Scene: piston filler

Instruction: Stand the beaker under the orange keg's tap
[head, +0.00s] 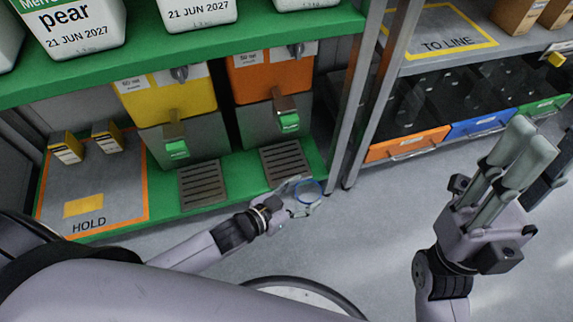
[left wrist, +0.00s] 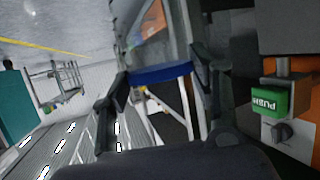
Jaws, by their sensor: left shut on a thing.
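The clear beaker (head: 306,204) with a blue rim is held in my left gripper (head: 289,200), just in front of the orange keg's drip tray (head: 284,163). In the left wrist view the beaker's blue band (left wrist: 160,73) lies between the two fingers. The orange keg (head: 261,80) stands on the green shelf, its tap (head: 289,121) with a green push pad above and behind the beaker. In the left wrist view the green tap pad (left wrist: 268,102) is to the right of the gripper. My right gripper (head: 530,145) is at the right, with no object seen in it.
A yellow keg (head: 170,98) with its own tap and drip tray (head: 202,185) stands left of the orange one. A grey HOLD mat (head: 110,180) carries small yellow boxes. A metal shelf post (head: 347,110) rises to the right, with coloured bins beyond.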

